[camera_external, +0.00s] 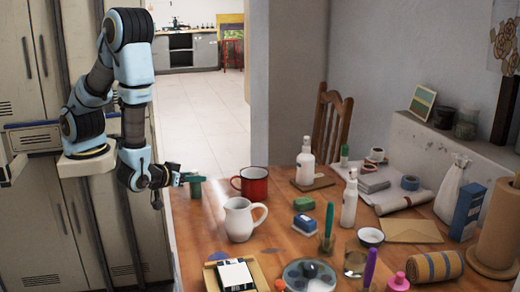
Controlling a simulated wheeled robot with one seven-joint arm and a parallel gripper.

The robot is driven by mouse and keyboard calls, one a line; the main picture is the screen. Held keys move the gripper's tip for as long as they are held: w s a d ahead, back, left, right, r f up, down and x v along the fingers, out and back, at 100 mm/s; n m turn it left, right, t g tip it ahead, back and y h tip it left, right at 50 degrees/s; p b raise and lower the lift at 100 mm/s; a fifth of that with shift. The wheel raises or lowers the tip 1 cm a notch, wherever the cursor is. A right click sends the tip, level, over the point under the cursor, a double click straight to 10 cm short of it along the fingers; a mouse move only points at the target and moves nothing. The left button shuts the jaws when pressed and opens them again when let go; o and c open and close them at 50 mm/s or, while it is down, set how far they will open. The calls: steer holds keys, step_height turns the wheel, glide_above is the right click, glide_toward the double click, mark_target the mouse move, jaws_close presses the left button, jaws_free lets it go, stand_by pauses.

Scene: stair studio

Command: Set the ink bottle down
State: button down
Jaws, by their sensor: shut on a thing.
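My gripper (188,178) is at the back left corner of the wooden table (190,230), pointing right. It is shut on a small dark green thing, which appears to be the ink bottle (196,190). The bottle is upright, and its upper part is partly hidden by the fingers. It is over or on the tabletop, just left of the red mug. I cannot tell whether its bottom touches the wood.
The red mug (254,183) and a white pitcher (239,220) stand close to the right. Bottles, jars, tape rolls and paper crowd the table's right side. The tabletop left of the pitcher is bare. A chair (331,130) stands behind the table.

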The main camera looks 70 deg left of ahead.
steer(key=c, duration=0.6)
jaws_free()
steer(key=v, duration=1.2)
steer(key=w+d+h, duration=0.1)
steer(key=w+h, duration=0.1)
steer(key=w, duration=0.1)
steer(key=w+d+f+g+h, duration=0.1)
steer(key=w+h, duration=0.1)
steer(key=w, duration=0.2)
steer(key=w+d+m+h, duration=0.1)
steer(key=w, duration=0.2)
steer(key=shift+w+d+f+g+h, duration=0.15)
steer(key=shift+d+f+g+h, duration=0.15)
steer(key=shift+d+h, duration=0.1)
steer(key=w+a+r+m+g+h, duration=0.3)
steer(key=a+m+g+h, duration=0.1)
steer(key=a+m, duration=0.1)
steer(key=s+a+m+g, duration=0.1)
steer(key=s+a, duration=0.1)
steer(key=a, duration=0.2)
steer(key=s+a+g+y, duration=0.1)
steer(key=s+a, duration=0.1)
steer(key=a, duration=0.3)
steer(key=s+a+r+m+g, duration=0.1)
steer(key=s+a, duration=0.1)
steer(key=a, duration=0.3)
steer(key=shift+s+a+r+m+g+y, duration=0.1)
steer(key=shift+s+m+g+y, duration=0.2)
step_height(320, 180, up, 4)
steer(key=p, duration=0.4)
